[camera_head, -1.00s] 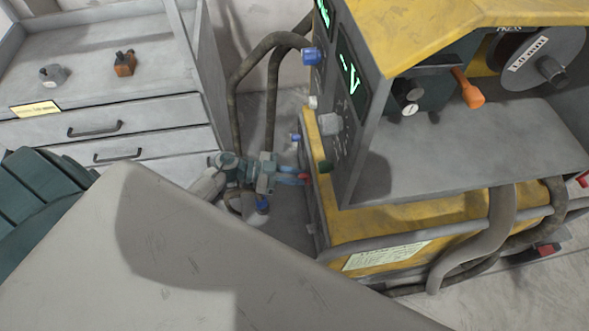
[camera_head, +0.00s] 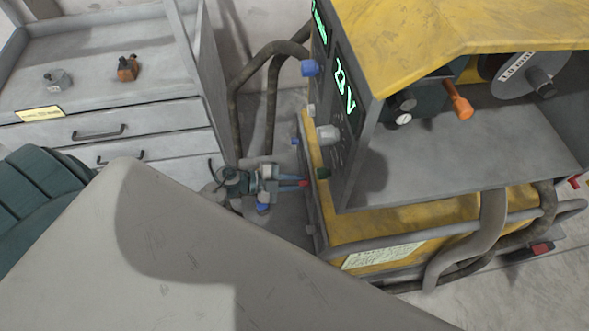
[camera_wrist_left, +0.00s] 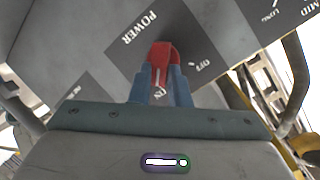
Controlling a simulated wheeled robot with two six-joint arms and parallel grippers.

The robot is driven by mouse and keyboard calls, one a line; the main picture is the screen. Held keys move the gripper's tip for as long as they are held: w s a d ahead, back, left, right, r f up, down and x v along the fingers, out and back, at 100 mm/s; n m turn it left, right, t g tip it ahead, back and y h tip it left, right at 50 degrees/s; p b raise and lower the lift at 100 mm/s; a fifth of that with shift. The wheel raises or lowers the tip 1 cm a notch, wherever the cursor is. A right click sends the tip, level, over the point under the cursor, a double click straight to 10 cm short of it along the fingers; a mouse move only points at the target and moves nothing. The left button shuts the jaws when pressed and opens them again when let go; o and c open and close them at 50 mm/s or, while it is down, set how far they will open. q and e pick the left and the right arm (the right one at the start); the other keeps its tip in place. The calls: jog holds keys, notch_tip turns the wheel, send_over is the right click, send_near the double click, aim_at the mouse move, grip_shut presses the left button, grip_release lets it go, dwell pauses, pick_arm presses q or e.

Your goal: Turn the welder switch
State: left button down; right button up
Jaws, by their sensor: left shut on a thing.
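The welder (camera_head: 350,140) is a yellow and grey machine with green lit displays on its front panel. Its red power switch (camera_wrist_left: 160,52) sits on a dark plate marked POWER, OFF and ON. A white line on the switch points toward the ON label, partly hidden by my gripper. My left gripper (camera_wrist_left: 160,72) is shut on the red switch, with one blue finger on each side. In the head view my left gripper (camera_head: 300,183) reaches the lower front panel, where the switch (camera_head: 304,183) is a small red spot. My right gripper is not in view.
A blue knob (camera_head: 310,68) and a grey knob (camera_head: 328,134) stick out of the panel above. Thick hoses (camera_head: 274,95) loop behind my left gripper. A grey drawer cabinet (camera_head: 160,126) stands at left. A large grey surface (camera_head: 180,240) covers the foreground.

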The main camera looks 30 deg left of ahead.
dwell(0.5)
pick_arm(q)
jog(key=c, duration=1.4)
grip_release()
jog(key=shift+o, duration=0.2)
